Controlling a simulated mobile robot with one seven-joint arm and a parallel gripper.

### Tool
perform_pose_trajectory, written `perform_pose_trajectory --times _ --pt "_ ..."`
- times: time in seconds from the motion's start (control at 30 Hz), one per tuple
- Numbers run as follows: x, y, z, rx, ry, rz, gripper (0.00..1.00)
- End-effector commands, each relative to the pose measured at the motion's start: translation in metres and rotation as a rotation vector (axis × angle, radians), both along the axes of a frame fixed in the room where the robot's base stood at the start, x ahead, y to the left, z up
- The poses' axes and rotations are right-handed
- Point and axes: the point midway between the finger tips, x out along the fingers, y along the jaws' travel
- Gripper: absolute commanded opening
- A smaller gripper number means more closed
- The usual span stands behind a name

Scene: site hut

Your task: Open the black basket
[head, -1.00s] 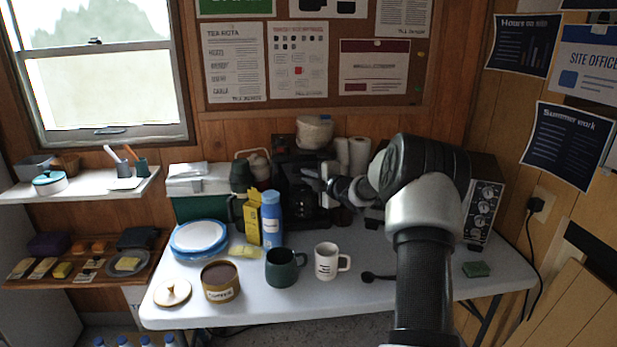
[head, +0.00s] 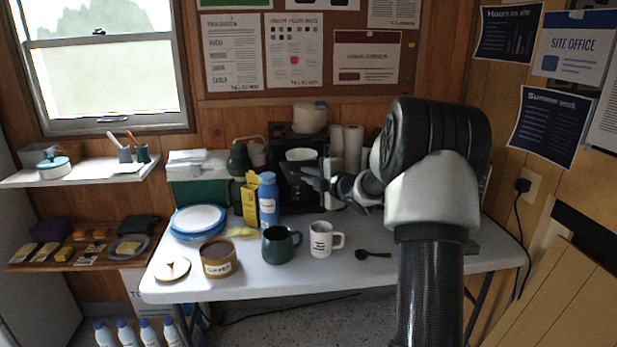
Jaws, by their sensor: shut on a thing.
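The black coffee machine (head: 284,188) stands at the back of the white table. Its black basket (head: 301,170) is at the machine's front, below the top, and a pale round shape, perhaps a paper filter, shows in it. My gripper (head: 313,180) is at the basket's front right and is shut on it. The fingers are small and dark against the black machine, so the exact grip is hard to see. My arm comes in from the right and hides part of the table's right side.
A blue bottle (head: 268,199) and yellow box (head: 250,200) stand just left of my gripper. A green mug (head: 279,246), white mug (head: 321,240) and black scoop (head: 372,254) are in front. Paper rolls (head: 352,148) stand behind my wrist. The table's front edge is mostly clear.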

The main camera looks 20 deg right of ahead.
Motion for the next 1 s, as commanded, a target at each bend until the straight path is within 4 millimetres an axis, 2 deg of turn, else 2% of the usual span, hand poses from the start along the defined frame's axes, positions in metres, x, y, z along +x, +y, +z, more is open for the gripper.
perform_pose_trajectory --times 0.17,0.2,0.27,0.3,0.67,0.87,1.0 --pt "0.0 0.0 0.0 0.001 0.0 0.0 0.0" --pt "0.0 0.0 0.0 0.0 0.0 0.0 0.17" --pt "0.0 0.0 0.0 0.0 0.0 0.0 0.27" --pt "0.0 0.0 0.0 0.0 0.0 0.0 0.29" --pt "-0.005 -0.001 0.002 -0.001 0.0 -0.001 0.29" --pt "-0.038 -0.006 0.01 -0.003 0.001 -0.002 0.29" --pt "-0.072 -0.01 0.017 -0.002 0.001 -0.004 0.29"
